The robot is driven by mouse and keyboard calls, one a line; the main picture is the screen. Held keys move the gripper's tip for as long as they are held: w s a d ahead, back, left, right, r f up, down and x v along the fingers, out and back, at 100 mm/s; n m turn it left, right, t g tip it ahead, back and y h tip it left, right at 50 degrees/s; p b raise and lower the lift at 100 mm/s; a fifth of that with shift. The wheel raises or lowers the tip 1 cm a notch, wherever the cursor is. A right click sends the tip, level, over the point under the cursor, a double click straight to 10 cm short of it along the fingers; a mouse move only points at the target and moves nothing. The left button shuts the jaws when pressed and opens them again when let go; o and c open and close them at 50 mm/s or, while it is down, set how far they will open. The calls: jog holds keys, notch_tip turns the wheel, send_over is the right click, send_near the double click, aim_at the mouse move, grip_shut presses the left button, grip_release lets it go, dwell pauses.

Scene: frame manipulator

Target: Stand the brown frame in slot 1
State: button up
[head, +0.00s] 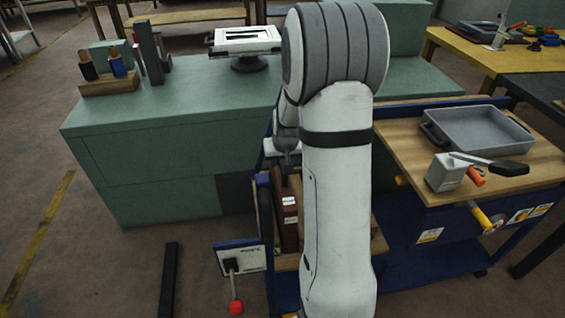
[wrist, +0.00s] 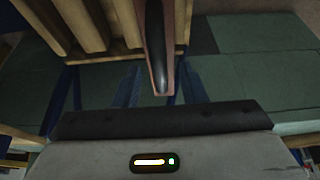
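The brown frame (wrist: 171,40), a narrow edge around a dark inner panel, reaches in the wrist view from the top edge down between my two fingers. My gripper (wrist: 160,85) has one bluish finger on each side of it. Narrow gaps seem to show on both sides, so the fingers look open and not pressed on it. In the head view my gripper (head: 287,150) points down above upright brown pieces (head: 289,215) with white labels, in the blue cart. My white arm hides much of this area. I cannot read a slot number.
Wooden slats (wrist: 85,25) stand left of the frame in the wrist view. A grey tray (head: 478,130) and a white block (head: 445,172) sit on the cart's wooden top. A green bench (head: 170,125) stands behind. A red-knobbed lever (head: 235,290) sticks out at the cart's left.

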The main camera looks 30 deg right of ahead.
jog(key=d+p+v, duration=0.1)
jog(key=v, duration=0.8)
jog(key=shift+a, duration=0.5)
jog(key=shift+s+r, duration=0.15)
